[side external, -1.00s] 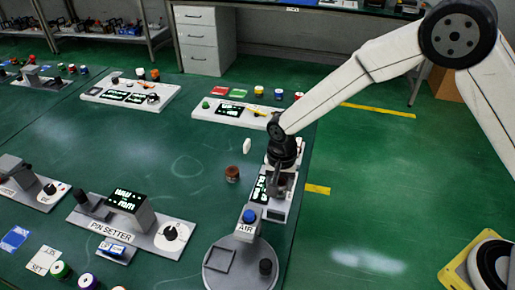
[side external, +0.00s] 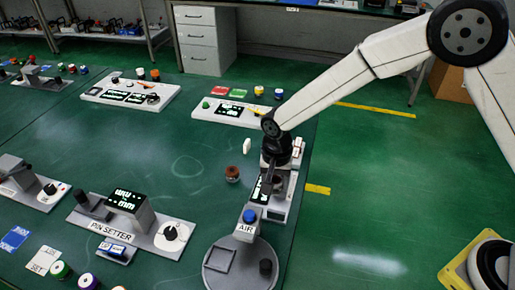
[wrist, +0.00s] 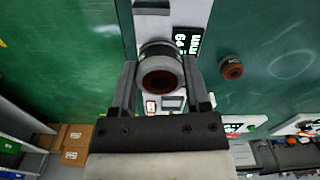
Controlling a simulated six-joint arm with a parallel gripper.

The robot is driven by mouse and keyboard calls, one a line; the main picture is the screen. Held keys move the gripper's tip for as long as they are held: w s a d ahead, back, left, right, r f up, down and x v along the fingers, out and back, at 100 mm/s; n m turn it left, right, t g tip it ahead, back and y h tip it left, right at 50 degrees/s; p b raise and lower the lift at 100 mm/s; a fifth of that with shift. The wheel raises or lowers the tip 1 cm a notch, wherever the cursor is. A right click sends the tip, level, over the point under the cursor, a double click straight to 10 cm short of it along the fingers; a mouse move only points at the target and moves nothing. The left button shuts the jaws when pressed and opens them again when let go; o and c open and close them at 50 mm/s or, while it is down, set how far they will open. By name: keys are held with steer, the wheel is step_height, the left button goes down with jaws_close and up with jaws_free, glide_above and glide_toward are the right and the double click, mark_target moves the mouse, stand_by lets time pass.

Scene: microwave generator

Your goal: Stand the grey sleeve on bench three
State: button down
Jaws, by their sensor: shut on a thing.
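My gripper (side external: 271,186) points down over a white device with a lit display (side external: 281,208). In the wrist view its two fingers (wrist: 160,85) are shut on the grey sleeve (wrist: 160,50), a short dark-grey cylinder seen end-on, with reddish brown at its open end. I cannot tell whether the sleeve's far end touches the device. No label reading bench three can be made out.
A brown ring-like part (side external: 232,173) stands on the green table left of my gripper; a small white piece (side external: 247,146) is behind it. The AIR unit with a round grey plate (side external: 240,268) is in front. The pin setter (side external: 135,228) is to the left.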

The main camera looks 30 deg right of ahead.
steer(key=a+r, duration=0.2)
steer(key=a, duration=0.2)
glide_above(223, 199)
steer(key=shift+s+d+f, duration=0.1)
steer(key=shift+s+f, duration=0.1)
steer(key=shift+f, duration=2.2)
steer(key=shift+s+d+f, duration=0.1)
steer(key=shift+s+f, duration=0.05)
steer(key=shift+f, duration=2.25)
steer(key=shift+w+a+f, duration=0.15)
steer(key=shift+w+f, duration=0.15)
steer(key=shift+f, duration=1.6)
steer(key=shift+f, duration=0.15)
steer(key=shift+c, duration=0.3)
jaws_free()
